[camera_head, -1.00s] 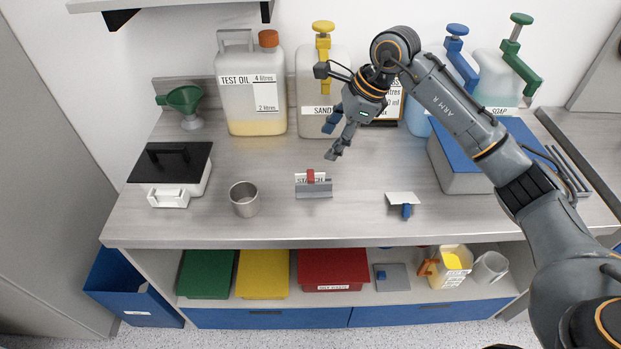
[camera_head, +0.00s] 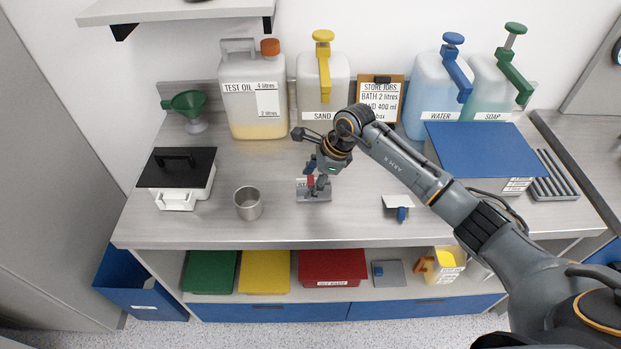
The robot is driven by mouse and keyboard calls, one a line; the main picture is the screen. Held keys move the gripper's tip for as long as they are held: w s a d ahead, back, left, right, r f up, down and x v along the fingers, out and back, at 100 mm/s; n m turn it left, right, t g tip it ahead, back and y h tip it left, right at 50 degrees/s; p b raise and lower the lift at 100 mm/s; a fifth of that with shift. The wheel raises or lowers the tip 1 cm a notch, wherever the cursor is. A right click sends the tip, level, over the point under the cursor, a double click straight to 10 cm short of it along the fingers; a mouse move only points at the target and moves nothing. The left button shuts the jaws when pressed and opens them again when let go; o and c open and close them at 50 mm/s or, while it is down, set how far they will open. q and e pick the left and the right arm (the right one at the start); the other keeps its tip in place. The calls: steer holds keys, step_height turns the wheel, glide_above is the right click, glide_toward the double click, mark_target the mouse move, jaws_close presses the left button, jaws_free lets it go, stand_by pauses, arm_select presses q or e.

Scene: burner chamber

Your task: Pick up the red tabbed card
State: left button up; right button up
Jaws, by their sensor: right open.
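The red tabbed card (camera_head: 310,181) stands in a small grey holder (camera_head: 314,197) in the middle of the bench. Its white face is mostly hidden by my gripper, and only the red tab and a bit of the label show. My right gripper (camera_head: 316,183) is open, with its fingers down at the red tab. I cannot tell whether the fingers touch the card. My left gripper is not in view.
A metal cup (camera_head: 248,203) stands left of the holder, and a white card with a blue tab (camera_head: 397,203) stands to the right. A black-lidded white box (camera_head: 177,180) is further left. Jugs such as the test oil (camera_head: 253,95) line the back.

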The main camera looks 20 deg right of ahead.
mark_target(311, 179)
steer(key=shift+f, duration=0.2)
steer(key=c, duration=0.9)
steer(key=shift+w+r, duration=0.1)
steer(key=shift+r, duration=0.05)
steer(key=shift+r+b, duration=0.35)
steer(key=shift+r, duration=0.05)
step_height(311, 179, up, 8)
steer(key=b, duration=0.3)
steer(key=shift+r, duration=0.55)
